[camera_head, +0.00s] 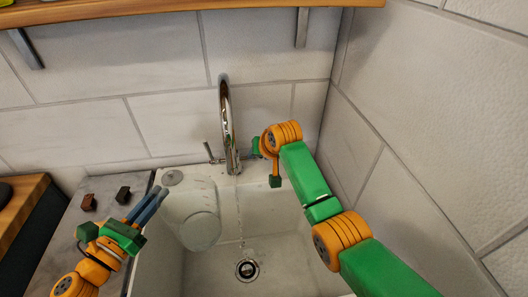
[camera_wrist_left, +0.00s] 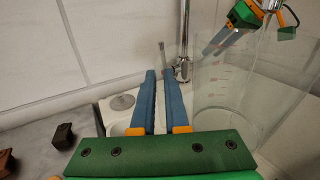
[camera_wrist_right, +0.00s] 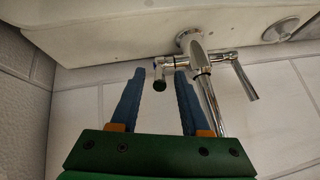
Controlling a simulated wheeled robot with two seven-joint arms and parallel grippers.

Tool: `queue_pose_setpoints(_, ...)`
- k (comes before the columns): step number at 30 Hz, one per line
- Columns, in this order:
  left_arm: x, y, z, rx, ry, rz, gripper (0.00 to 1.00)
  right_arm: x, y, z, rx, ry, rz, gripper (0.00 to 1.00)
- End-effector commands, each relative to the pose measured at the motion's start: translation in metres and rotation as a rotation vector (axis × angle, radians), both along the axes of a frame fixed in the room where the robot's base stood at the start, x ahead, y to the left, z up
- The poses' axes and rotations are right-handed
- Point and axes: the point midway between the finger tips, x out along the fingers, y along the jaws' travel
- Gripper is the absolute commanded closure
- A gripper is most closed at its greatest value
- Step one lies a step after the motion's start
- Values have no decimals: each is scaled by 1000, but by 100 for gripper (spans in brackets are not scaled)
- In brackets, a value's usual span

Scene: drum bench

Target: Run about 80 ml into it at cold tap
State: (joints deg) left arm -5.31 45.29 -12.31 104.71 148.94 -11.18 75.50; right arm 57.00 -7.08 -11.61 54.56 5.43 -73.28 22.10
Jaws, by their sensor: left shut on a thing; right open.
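A clear measuring jug (camera_head: 200,222) with faint red marks is over the left of the sink; it also fills the right of the left wrist view (camera_wrist_left: 240,85). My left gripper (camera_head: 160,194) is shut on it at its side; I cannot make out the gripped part. The chrome tap (camera_head: 225,110) stands at the sink's back. A thin water stream (camera_head: 241,215) falls towards the drain, seemingly right of the jug. My right gripper (camera_wrist_right: 158,72) is open, its fingers either side of a dark-tipped tap lever (camera_wrist_right: 160,85). The jug's water level is unreadable.
The white sink (camera_head: 290,270) has a drain (camera_head: 247,269) at its bottom. Two small blocks, brown (camera_head: 88,202) and black (camera_head: 123,194), lie on the grey counter at left. A tiled wall is close on the right, and a wooden shelf (camera_head: 150,12) hangs above.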

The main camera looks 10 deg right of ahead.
Motion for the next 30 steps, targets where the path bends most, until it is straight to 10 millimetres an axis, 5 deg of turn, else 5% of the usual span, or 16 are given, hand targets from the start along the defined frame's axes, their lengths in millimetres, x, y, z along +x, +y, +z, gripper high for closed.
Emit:
queue_pose_setpoints(12, 0, 0, 0, -1, 0, 0, 100, -56, -13, 74, 0, -2, -1, 54)
queue_pose_setpoints(23, 0, 0, 1, -1, 0, 0, 100, -66, -16, 84, 0, 1, -1, 54)
queue_pose_setpoints(28, 0, 0, 0, -1, 0, 0, 100, -66, -18, 81, -100, -27, 79, 94)
queue_pose_setpoints(30, 0, 0, 0, -1, 0, 0, 100, -68, -21, 75, -274, -69, 220, 100)
